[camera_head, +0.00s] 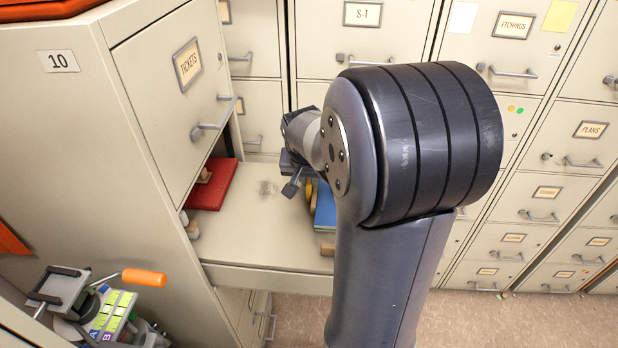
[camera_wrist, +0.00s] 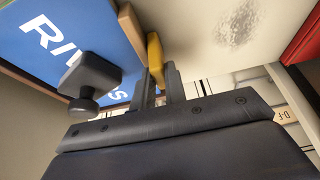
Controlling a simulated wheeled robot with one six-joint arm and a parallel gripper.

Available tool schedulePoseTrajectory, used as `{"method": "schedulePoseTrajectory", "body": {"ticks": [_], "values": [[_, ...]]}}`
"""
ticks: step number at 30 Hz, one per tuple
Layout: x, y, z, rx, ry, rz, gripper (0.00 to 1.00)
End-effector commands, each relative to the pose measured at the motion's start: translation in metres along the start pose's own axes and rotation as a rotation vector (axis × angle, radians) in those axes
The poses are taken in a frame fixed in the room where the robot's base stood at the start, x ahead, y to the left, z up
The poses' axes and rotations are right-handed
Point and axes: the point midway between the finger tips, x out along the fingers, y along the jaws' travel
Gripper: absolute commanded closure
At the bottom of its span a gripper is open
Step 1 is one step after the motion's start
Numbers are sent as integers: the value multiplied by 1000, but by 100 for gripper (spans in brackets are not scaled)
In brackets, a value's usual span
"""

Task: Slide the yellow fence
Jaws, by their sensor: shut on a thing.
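The yellow fence (camera_wrist: 156,58) stands between the two fingers of my gripper (camera_wrist: 158,88) in the wrist view. The fingers are shut on it. In the head view only a small yellow part of the fence (camera_head: 308,189) shows, beside my gripper (camera_head: 291,185), low over the pale surface of the pulled-out drawer (camera_head: 255,218). A blue book or folder (camera_wrist: 80,40) with white letters lies beside the fence, left of it in the wrist view. It also shows in the head view (camera_head: 325,208), partly hidden by my arm. A wooden block (camera_wrist: 131,30) touches or nearly touches the fence.
A red book (camera_head: 213,185) lies at the left of the drawer, beside the cabinet marked TICKETS (camera_head: 186,63). The middle of the drawer surface is clear. Cabinets with handles line the back and right. A tool with an orange handle (camera_head: 144,277) stands at lower left.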

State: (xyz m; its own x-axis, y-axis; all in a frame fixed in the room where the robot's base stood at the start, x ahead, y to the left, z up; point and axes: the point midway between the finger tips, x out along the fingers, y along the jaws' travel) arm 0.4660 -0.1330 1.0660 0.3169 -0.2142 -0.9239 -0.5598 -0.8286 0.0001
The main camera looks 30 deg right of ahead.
Motion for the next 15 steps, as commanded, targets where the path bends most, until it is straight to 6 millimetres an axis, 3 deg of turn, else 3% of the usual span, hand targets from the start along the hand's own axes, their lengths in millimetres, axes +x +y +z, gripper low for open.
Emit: {"method": "schedulePoseTrajectory", "body": {"ticks": [15], "values": [[0, -2, 0, -1, 1, -1, 100]]}}
